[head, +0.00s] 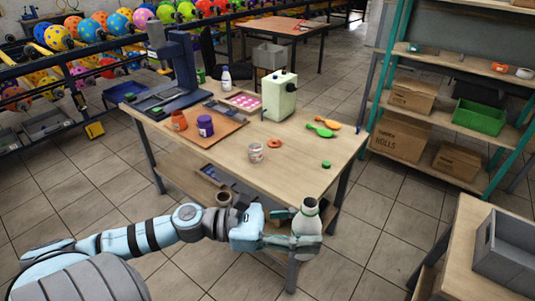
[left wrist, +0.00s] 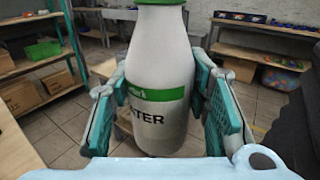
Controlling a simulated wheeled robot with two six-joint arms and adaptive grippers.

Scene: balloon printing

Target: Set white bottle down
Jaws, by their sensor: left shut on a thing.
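A white bottle (head: 307,220) with a green band and a dark opening or cap at its top is held upright beside the near right corner of the wooden table. My left gripper (head: 290,230) is shut on it. In the left wrist view the bottle (left wrist: 158,75) stands between both fingers (left wrist: 160,110), with dark lettering ending in "TER" below the green band. My right gripper is not in view.
A side table with a grey bin (head: 505,250) stands at right.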

